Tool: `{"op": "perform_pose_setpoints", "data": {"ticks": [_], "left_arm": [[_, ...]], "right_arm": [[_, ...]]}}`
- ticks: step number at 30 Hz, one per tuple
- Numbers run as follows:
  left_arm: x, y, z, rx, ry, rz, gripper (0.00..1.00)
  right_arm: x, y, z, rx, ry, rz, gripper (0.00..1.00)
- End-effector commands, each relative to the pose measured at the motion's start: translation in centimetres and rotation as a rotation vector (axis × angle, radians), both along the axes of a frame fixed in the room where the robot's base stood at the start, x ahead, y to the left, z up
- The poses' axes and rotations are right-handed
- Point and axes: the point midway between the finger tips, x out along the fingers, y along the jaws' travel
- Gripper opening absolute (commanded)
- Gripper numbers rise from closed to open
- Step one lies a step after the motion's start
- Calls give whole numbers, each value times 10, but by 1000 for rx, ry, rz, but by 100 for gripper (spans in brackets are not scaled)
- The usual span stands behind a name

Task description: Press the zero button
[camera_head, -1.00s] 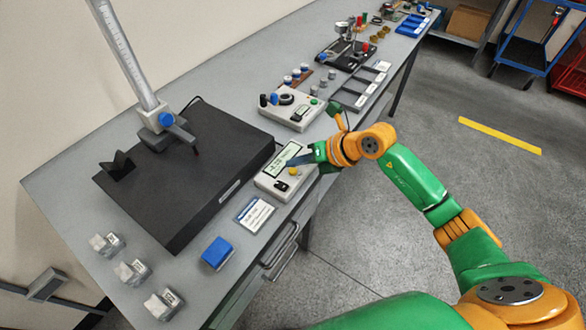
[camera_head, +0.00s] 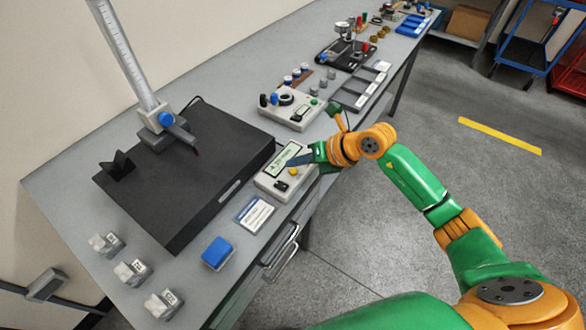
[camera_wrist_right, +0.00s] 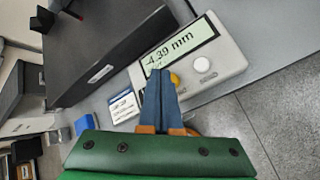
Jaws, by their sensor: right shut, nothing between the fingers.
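The readout box (camera_head: 268,183) sits near the front edge of the bench. Its lit display (camera_wrist_right: 178,47) reads -4.39 mm in the right wrist view. A yellow button (camera_wrist_right: 175,79) and a round white button (camera_wrist_right: 202,65) are on its face below the display. The yellow button (camera_head: 293,171) also shows in the head view. The small labels are too blurred to read. My right gripper (camera_head: 294,161) is shut and empty, its blue fingers over the box beside the yellow button. In the wrist view the fingertips (camera_wrist_right: 160,73) partly cover that button's left side; contact cannot be told. My left gripper is out of view.
A dark plate (camera_head: 190,180) with a height gauge column (camera_head: 125,50) stands left of the box. A printed card (camera_head: 254,214) and a blue block (camera_head: 217,252) lie in front. Another control box (camera_head: 290,110) stands behind.

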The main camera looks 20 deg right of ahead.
Motion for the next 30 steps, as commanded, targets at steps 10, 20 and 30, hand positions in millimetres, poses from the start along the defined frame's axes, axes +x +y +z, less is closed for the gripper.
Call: {"op": "perform_pose_setpoints", "data": {"ticks": [10, 20, 30], "left_arm": [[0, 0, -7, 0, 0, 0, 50], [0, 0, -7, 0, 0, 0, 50], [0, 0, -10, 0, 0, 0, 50]], "right_arm": [[0, 0, -10, -1, 1, 0, 0], [0, 0, -9, 0, 0, 0, 0], [0, 0, -13, 0, 0, 0, 0]]}}
